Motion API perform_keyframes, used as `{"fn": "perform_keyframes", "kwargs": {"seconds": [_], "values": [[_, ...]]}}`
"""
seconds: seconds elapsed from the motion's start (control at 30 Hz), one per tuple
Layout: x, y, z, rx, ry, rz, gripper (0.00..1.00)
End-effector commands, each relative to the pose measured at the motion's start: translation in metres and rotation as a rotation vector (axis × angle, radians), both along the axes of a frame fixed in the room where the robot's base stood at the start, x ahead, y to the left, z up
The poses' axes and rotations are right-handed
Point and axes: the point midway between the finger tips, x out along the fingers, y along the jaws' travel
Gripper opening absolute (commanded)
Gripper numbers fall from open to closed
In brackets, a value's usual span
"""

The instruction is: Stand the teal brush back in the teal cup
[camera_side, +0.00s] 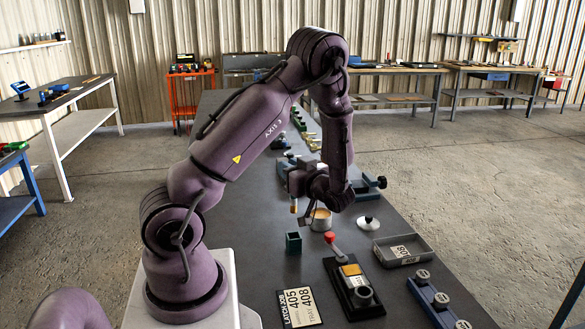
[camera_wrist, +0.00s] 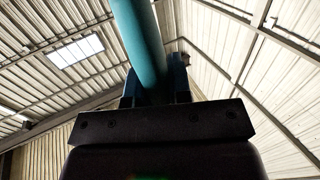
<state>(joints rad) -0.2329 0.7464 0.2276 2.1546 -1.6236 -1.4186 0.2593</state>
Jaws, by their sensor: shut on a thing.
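The teal brush shows in the wrist view as a thick teal handle (camera_wrist: 140,42), running from between the fingers to the top edge. My gripper (camera_wrist: 157,88) is shut on it. In the side view my gripper (camera_side: 297,186) is above the bench, and a small tan piece (camera_side: 294,206) hangs below it; I cannot tell for sure that it is the brush's end. The teal cup (camera_side: 293,243) is a small, dark teal square holder standing on the bench, below and nearer the camera than my gripper. The wrist view does not show the cup.
A tan round pot (camera_side: 321,220) stands right of the cup, with a red-knobbed lever fixture (camera_side: 351,285) nearer the camera. A grey tray (camera_side: 404,250) and a white disc with a black knob (camera_side: 368,223) are farther right. A label plate (camera_side: 299,306) lies in front.

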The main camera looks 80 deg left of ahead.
Motion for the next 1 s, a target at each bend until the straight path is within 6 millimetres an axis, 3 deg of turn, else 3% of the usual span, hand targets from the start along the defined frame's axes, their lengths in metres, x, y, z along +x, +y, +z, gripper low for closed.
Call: {"fn": "perform_keyframes", "kwargs": {"seconds": [0.23, 0.7, 1.0], "values": [[0.001, -0.001, -0.009, -0.002, -0.001, 0.000, 0.00], [0.001, -0.001, -0.050, -0.001, 0.001, -0.001, 0.00], [0.001, -0.001, -0.058, -0.001, -0.002, -0.001, 0.00]]}}
